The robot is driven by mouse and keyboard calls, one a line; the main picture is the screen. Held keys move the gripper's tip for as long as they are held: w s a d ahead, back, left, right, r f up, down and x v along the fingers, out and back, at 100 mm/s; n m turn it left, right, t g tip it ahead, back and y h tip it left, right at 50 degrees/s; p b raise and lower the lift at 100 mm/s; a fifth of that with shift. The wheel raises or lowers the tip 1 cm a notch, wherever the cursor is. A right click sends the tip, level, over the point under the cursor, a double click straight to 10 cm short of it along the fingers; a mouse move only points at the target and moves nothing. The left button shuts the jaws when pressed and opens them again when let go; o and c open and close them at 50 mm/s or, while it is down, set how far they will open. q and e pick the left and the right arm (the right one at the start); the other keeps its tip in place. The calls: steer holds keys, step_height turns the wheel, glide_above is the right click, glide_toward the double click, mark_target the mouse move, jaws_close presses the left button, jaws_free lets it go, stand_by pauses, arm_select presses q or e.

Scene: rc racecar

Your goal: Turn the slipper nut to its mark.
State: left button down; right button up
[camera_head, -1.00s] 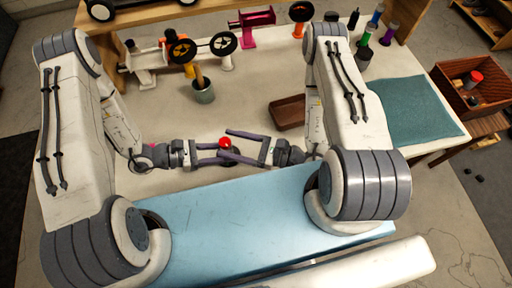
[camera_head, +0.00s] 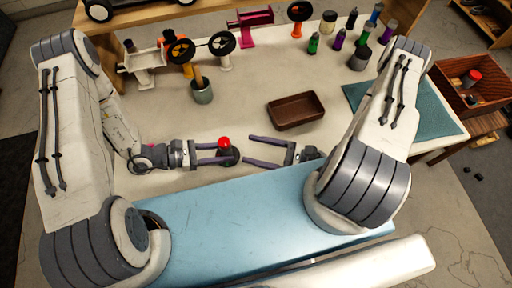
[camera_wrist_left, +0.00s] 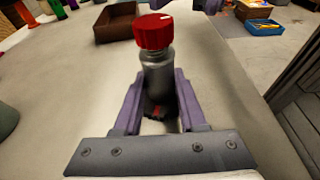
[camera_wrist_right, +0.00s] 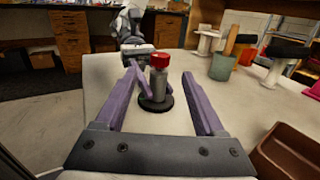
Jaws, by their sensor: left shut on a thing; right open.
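The slipper nut seems to be the red knurled cap (camera_wrist_left: 153,31) with a white mark line on its top, seen in the left wrist view. It sits on a grey cylindrical post (camera_wrist_left: 157,75) with a dark round base, which shows in the right wrist view (camera_wrist_right: 156,104). My left gripper (camera_head: 228,154) is shut on the post below the red cap. My right gripper (camera_head: 250,151) is open and empty, to the right of the cap and apart from it, its jaws facing it. A matching mark on the post cannot be made out.
A brown tray (camera_head: 296,124) lies right of centre, with a grey-green cup (camera_head: 202,95) left of it. A car part with black wheels (camera_head: 200,48) stands at the back. Several bottles (camera_head: 337,40) stand back right near a teal mat (camera_head: 436,117). The table between is clear.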

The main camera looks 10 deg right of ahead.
mark_target(220, 147)
stand_by(0.3)
